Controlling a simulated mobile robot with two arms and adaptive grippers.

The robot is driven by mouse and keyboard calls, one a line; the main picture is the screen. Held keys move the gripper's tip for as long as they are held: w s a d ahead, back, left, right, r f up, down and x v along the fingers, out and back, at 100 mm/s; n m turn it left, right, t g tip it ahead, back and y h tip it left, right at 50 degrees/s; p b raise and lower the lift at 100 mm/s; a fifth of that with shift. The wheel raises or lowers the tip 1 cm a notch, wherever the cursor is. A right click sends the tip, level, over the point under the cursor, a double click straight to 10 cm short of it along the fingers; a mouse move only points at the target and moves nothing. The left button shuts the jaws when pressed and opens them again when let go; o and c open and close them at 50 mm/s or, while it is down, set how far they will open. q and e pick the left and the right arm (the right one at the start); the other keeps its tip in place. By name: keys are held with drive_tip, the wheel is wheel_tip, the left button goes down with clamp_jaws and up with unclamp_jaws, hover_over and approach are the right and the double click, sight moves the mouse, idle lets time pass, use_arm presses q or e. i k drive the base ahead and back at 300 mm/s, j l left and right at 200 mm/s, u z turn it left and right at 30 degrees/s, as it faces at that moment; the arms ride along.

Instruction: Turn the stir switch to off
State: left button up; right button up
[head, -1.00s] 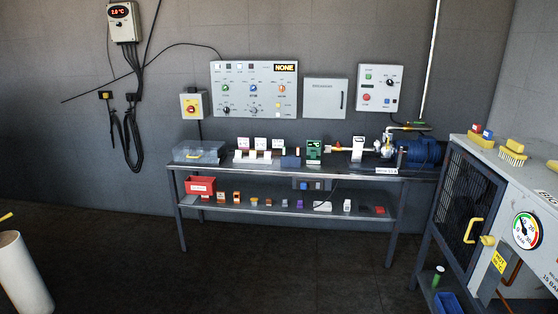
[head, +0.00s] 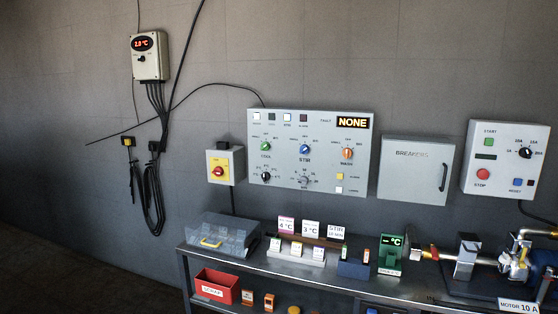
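The stir switch (head: 304,149) is a blue rotary knob in the middle of the upper knob row on the grey wall control panel (head: 260,185). The label STIR is printed below it. A green knob (head: 265,146) is to its left and an orange knob (head: 348,154) to its right. The stir knob's pointer is too small to read surely. The panel's display (head: 353,122) reads NONE. Neither of my grippers shows in the head view.
A bench (head: 225,262) stands under the panel, with a clear bin (head: 215,238), small cards and devices on it. A yellow-red isolator switch (head: 219,168) is left of the panel; a breaker box (head: 416,171) is to its right. Dark floor is open at lower left.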

sight(305, 149)
drive_tip(key=i, duration=0.15)
drive_tip(key=i+j+z, duration=0.2)
drive_tip(key=z, duration=0.15)
drive_tip(key=i+j+z, duration=0.15)
drive_tip(key=j+z, duration=0.25)
